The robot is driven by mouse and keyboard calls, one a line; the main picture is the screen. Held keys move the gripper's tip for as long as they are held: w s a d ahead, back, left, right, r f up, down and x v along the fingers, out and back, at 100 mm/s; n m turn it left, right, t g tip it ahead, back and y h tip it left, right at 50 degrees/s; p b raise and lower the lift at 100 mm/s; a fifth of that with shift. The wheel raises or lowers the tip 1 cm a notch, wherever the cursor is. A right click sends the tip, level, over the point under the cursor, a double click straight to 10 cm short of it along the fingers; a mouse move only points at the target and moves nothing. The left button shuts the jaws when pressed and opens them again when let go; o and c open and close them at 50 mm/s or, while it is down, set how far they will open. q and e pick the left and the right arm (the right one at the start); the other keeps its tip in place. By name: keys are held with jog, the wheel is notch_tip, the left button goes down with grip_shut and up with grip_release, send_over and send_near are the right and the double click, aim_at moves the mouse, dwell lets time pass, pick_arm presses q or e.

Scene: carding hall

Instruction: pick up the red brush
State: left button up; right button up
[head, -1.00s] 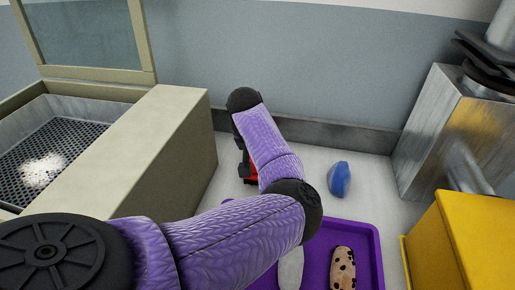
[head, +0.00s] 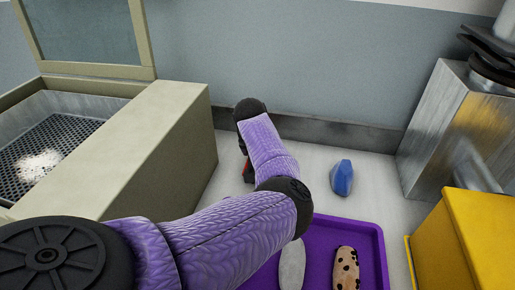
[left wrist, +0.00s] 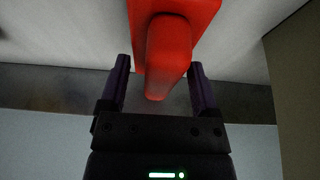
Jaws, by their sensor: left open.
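The red brush (left wrist: 170,50) shows large in the left wrist view, its narrow end pointing down between my fingers. My left gripper (left wrist: 159,72) is open, with one dark finger on each side of that end and a visible gap on both sides. In the head view only a sliver of the red brush (head: 246,170) shows at the left edge of my arm; the rest is hidden behind the arm, as is most of the gripper. My right gripper is in neither view.
A purple tray (head: 376,245) with a grey oblong piece (head: 291,265) and a spotted brown piece (head: 346,270) stands in front. A blue lump (head: 342,178) lies beyond it. A beige box-like machine part (head: 165,150) is at left; a yellow box (head: 475,235) and metal housing (head: 445,130) are at right.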

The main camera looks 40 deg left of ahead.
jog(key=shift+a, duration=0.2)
pick_arm(q)
jog(key=shift+c, duration=0.3)
jog(key=shift+c, duration=1.2)
jog(key=c, duration=0.7)
grip_shut()
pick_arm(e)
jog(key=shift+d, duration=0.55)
pick_arm(q)
jog(key=shift+b, duration=0.35)
notch_tip(320, 180, up, 10)
jog(key=p, duration=0.3)
jog(key=shift+p, duration=0.3)
jog(key=shift+r, duration=0.25)
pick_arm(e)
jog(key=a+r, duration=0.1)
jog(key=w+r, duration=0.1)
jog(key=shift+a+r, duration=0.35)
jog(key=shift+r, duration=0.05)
